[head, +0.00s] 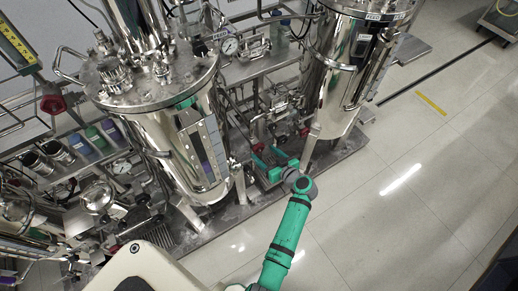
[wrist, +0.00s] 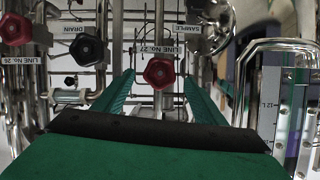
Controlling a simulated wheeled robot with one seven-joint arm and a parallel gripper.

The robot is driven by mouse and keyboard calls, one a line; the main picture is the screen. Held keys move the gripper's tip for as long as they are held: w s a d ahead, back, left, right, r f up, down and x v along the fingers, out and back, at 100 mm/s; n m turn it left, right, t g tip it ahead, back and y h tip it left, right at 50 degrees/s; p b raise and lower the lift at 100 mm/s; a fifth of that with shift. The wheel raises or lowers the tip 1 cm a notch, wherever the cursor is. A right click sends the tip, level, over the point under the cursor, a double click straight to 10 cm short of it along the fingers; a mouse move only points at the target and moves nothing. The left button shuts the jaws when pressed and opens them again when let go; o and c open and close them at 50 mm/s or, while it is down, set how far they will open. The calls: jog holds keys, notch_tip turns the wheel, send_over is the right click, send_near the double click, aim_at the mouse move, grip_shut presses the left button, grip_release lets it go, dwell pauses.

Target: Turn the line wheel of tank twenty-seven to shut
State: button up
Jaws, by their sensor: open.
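In the wrist view a red handwheel (wrist: 159,73) sits on a pipe under a white label (wrist: 160,49) reading LINE No. 27. My gripper (wrist: 158,88) is open, with one green finger on each side of the wheel as seen here. I cannot tell whether the fingers touch it or how far off it is. In the head view my gripper (head: 268,164) is low between the two steel tanks, near small red wheels; which one is the line 27 wheel is unclear there.
A black wheel (wrist: 88,48) by the DRAIN label and another red wheel (wrist: 14,29) above the LINE No. 26 label stand left. A SAMPLE label (wrist: 187,29) and a bent steel pipe (wrist: 270,50) are right. Steel tanks (head: 180,140) (head: 335,70) flank my arm; the floor (head: 400,190) is clear.

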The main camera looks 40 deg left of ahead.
aim_at(260, 150)
jog(key=shift+x, duration=2.8)
jog(key=c, duration=1)
jog(key=shift+d, duration=0.2)
jog(key=shift+c, duration=0.2)
jog(key=shift+a, duration=0.2)
jog(key=shift+d, duration=0.1)
